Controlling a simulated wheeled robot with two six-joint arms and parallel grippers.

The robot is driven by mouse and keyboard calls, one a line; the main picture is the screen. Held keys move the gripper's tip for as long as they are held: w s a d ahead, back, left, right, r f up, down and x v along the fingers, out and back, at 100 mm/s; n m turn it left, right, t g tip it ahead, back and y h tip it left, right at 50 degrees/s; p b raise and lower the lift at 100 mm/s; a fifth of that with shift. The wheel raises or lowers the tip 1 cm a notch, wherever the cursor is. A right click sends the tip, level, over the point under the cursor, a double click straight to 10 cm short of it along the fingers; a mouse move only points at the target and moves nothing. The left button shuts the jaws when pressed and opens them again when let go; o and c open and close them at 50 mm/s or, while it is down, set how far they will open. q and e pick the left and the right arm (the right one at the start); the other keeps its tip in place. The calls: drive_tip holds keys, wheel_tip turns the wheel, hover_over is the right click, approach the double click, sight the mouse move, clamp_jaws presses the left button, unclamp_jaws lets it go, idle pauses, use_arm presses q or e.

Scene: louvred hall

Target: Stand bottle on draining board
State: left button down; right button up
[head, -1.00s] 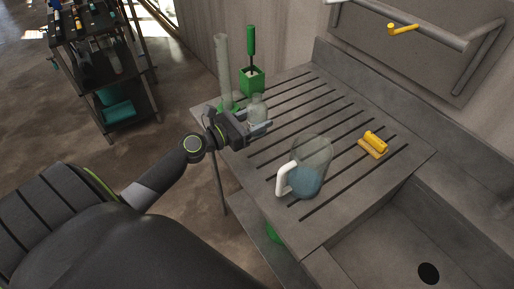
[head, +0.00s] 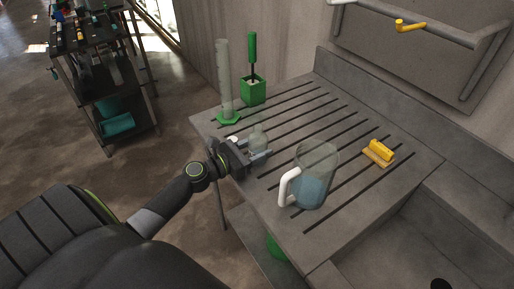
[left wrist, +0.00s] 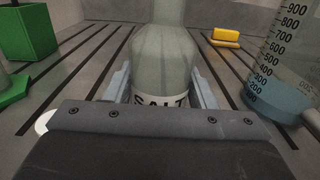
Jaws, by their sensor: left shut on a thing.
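The bottle (head: 258,139) is clear glass with a narrow neck. In the left wrist view the bottle (left wrist: 163,58) is upright between the two fingers, with a label reading "SALT" partly hidden by the gripper. My left gripper (head: 257,157) is shut on it over the front left part of the grooved draining board (head: 345,112). The bottle's base is hidden, so I cannot tell whether it touches the board. My right gripper is not in view.
A jug (head: 316,178) with blue liquid and a white handle stands right of the bottle. A measuring cylinder (head: 224,80) and green brush holder (head: 253,90) stand behind. A yellow brush (head: 379,152) lies near the sink (head: 400,250). The board's middle is clear.

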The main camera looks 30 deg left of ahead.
sight(249, 152)
use_arm(q)
drive_tip(key=c, duration=0.6)
unclamp_jaws()
drive_tip(key=shift+r+p, duration=0.15)
drive_tip(key=shift+p, duration=0.15)
drive_tip(key=b+v, duration=0.2)
drive_tip(key=v, duration=0.1)
drive_tip(key=b+v, duration=0.2)
drive_tip(key=v, duration=0.2)
drive_tip(key=shift+w+f, duration=0.1)
drive_tip(key=shift+f, duration=0.1)
drive_tip(key=shift+b+v, duration=1.1)
drive_tip(key=shift+b, duration=0.15)
drive_tip(key=shift+p+v, duration=1.5)
drive_tip(key=shift+p, duration=2.55)
drive_tip(key=shift+r, duration=0.1)
